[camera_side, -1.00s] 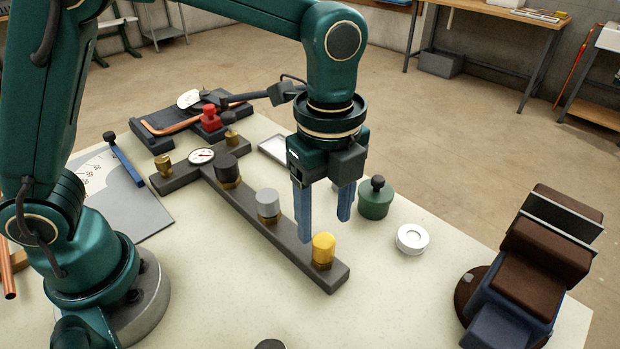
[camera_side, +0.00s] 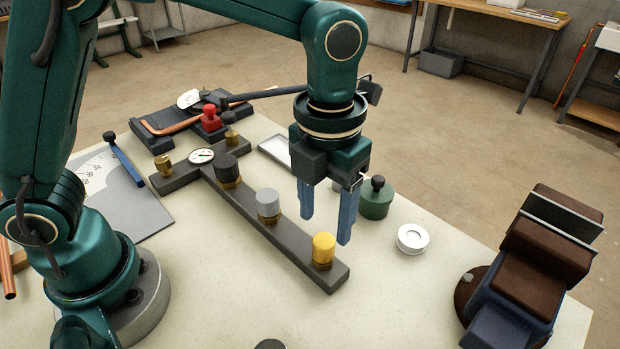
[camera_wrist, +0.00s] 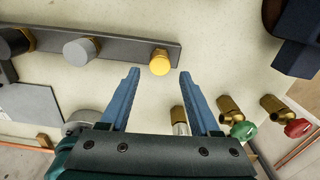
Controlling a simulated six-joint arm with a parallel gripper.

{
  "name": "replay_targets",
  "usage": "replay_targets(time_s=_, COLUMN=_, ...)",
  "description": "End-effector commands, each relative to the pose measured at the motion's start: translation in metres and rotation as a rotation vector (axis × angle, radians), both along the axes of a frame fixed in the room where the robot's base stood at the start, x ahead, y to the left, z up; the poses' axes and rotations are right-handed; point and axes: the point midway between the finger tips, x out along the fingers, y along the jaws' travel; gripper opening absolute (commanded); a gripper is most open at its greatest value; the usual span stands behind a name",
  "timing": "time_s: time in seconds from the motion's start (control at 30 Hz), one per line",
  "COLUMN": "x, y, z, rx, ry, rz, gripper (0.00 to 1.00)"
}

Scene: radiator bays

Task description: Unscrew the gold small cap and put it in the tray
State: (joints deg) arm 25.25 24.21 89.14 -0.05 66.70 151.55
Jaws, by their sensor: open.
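The gold cap (camera_side: 323,247) sits upright on a brass fitting at the near end of the dark manifold bar (camera_side: 290,243). In the wrist view the gold cap (camera_wrist: 160,62) lies ahead of and between the fingertips, not gripped. My gripper (camera_side: 326,230) points down with its blue fingers apart and empty, above and just behind the cap in the side view; the open fingers also show in the wrist view (camera_wrist: 160,72). A shallow pale tray (camera_side: 274,150) lies behind the bar, partly hidden by my gripper.
A grey cap (camera_side: 268,203) and a black cap (camera_side: 227,167) stand farther along the bar. A green lidded pot (camera_side: 376,200) and a white ring (camera_side: 412,239) stand to the right. A brown-padded vise (camera_side: 530,260) is at far right. The front tabletop is mostly clear.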

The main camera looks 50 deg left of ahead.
Motion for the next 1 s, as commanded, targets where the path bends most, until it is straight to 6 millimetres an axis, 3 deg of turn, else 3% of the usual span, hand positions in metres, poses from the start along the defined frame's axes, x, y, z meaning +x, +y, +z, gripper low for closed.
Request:
replay_targets(time_s=0.4, x=0.000, y=0.000, z=-0.002, rx=0.001, ry=0.001, rz=-0.038, gripper=0.63)
replay_targets(time_s=1.0, x=0.000, y=0.000, z=-0.046, rx=0.001, ry=0.002, rz=-0.037, gripper=0.63)
